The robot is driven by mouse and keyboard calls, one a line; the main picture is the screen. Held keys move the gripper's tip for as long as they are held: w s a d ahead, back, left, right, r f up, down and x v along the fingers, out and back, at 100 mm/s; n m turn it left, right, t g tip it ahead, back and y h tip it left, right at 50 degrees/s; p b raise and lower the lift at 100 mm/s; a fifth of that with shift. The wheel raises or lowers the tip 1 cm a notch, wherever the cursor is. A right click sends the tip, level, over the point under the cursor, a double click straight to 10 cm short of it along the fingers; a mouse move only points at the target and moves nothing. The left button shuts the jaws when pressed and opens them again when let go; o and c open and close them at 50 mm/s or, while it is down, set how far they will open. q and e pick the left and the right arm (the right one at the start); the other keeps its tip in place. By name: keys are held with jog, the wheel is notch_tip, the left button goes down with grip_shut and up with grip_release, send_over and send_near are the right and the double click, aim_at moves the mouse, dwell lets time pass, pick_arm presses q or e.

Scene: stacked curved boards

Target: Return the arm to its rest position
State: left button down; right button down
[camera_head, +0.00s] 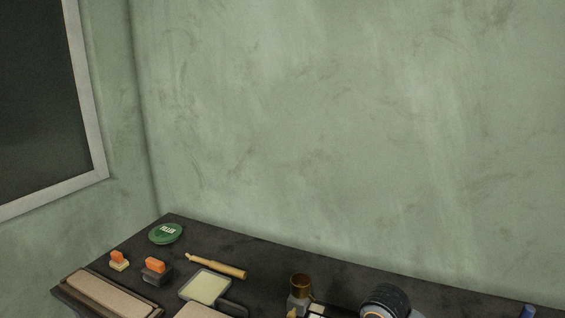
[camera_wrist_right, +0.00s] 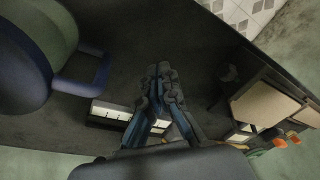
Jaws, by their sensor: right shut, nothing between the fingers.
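My right gripper (camera_wrist_right: 160,72) shows in the right wrist view with its dark fingers together and nothing between them. It is over a dark table top, above or in front of a block with pale segments (camera_wrist_right: 112,112); the gap between them is hard to judge. Neither gripper shows in the head view. Curved boards with tan faces lie at the lower left of the head view, one on the left (camera_head: 104,294) and one cut off by the bottom edge (camera_head: 196,312).
In the head view the dark table (camera_head: 260,258) holds a green disc (camera_head: 166,232), orange-topped blocks (camera_head: 155,266), a wooden rod (camera_head: 218,266), an amber cup (camera_head: 301,284) and a black ribbed object (camera_head: 388,299). A large blue object (camera_wrist_right: 32,75) is left in the wrist view.

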jog(key=shift+t+y, duration=0.5)
jog(key=shift+y, duration=0.3)
jog(key=s+a+f, duration=0.1)
jog(key=s, duration=0.1)
jog(key=s+a+f, duration=0.1)
jog(key=s+f, duration=0.1)
jog(key=s+a+f, duration=0.1)
jog(key=s, duration=0.1)
jog(key=shift+a+f, duration=0.1)
jog(key=shift+f, duration=0.25)
jog(key=s+d+f+m+t+h, duration=0.2)
jog(key=s+d+f+h, duration=0.15)
jog(key=s+d, duration=0.95)
jog(key=s+a+f+g, duration=0.1)
jog(key=s+f, duration=0.1)
jog(key=f, duration=1.2)
jog(key=s+a+f+g, duration=0.1)
jog(key=s+f, duration=0.1)
jog(key=f, duration=1.2)
jog(key=s+d+f, duration=0.2)
jog(key=s+f, duration=1.2)
jog(key=s, duration=0.1)
jog(key=shift+s+d+f+g, duration=0.2)
jog(key=shift+s+d+g, duration=0.1)
jog(key=shift+s+g, duration=0.1)
